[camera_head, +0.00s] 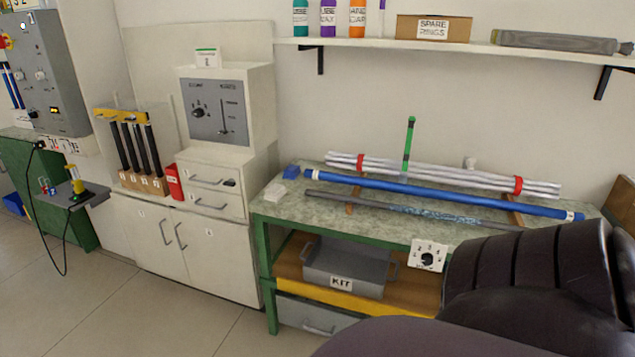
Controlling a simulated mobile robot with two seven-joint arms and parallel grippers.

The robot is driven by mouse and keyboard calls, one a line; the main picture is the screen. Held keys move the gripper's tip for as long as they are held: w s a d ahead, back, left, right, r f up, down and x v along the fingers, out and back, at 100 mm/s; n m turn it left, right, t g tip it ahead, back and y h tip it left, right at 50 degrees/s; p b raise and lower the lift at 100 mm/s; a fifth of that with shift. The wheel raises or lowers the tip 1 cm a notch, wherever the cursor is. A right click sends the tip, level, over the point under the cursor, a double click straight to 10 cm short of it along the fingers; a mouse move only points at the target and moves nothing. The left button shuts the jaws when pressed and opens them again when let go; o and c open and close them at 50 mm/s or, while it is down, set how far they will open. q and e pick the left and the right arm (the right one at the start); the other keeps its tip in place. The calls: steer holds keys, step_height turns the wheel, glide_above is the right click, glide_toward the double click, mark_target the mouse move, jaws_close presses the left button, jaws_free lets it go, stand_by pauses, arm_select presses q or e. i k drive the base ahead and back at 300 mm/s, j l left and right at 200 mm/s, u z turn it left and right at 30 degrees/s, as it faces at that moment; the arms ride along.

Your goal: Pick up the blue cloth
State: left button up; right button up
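Nothing covers the blue piece. Neither of my grippers shows. A dark arm of mine fills the lower right corner and hides the right part of the bench.
A long blue tube (430,193), a bundle of pale rods (450,178) and a dark rod (380,208) lie across the bench. A green upright post (408,145) stands behind. A grey KIT bin (343,268) sits below. Floor (150,310) is clear at left.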

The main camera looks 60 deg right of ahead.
mark_target(292, 172)
steer(key=z, duration=1.7)
